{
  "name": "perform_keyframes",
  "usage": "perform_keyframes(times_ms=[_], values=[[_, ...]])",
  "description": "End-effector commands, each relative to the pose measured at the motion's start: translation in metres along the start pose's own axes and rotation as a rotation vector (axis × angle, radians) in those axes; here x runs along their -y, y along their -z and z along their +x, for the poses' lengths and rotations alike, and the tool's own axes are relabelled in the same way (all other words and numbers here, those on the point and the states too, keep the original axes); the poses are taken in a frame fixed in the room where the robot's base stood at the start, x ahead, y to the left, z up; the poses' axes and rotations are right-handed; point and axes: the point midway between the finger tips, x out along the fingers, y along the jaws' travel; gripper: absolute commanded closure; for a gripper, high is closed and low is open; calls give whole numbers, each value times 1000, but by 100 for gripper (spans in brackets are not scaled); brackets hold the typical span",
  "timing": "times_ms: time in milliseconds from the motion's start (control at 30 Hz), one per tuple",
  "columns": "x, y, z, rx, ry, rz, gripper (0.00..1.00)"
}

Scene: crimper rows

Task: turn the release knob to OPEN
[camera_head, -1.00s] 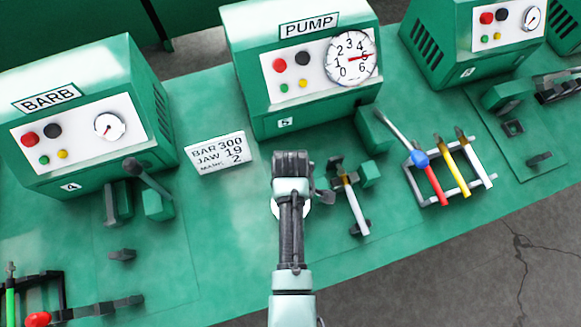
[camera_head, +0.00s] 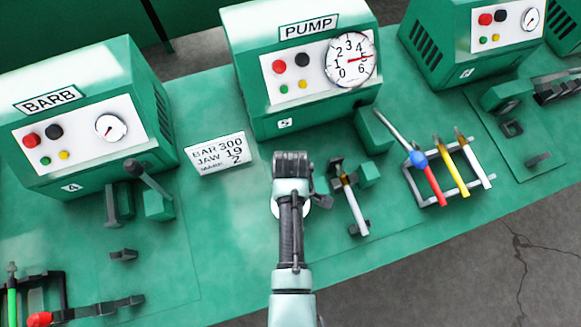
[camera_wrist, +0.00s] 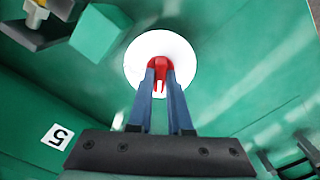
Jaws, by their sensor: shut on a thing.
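The release knob (camera_wrist: 159,66) is red and sits in the middle of a round white dial (camera_wrist: 185,56) in the wrist view. My gripper (camera_wrist: 160,76) has its two blue-grey fingers closed on the knob from both sides. No OPEN mark can be read on the dial. In the head view my arm and wrist cover the knob, and only a sliver of the white dial (camera_head: 319,203) shows beside the wrist.
A grey clamp-like tool (camera_head: 350,200) and a green block (camera_head: 369,174) lie close right. A rack (camera_head: 447,193) holds coloured handles. A sign (camera_head: 217,152) stands left.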

Motion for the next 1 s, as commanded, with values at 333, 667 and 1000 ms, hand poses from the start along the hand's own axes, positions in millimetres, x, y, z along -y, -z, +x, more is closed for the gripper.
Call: perform_keyframes(times_ms=[333, 667, 1000], values=[[0, 1, -2, 0, 0, 303, 100], [0, 1, -2, -1, -1, 617, 100], [0, 1, -1, -1, 0, 939, 100]])
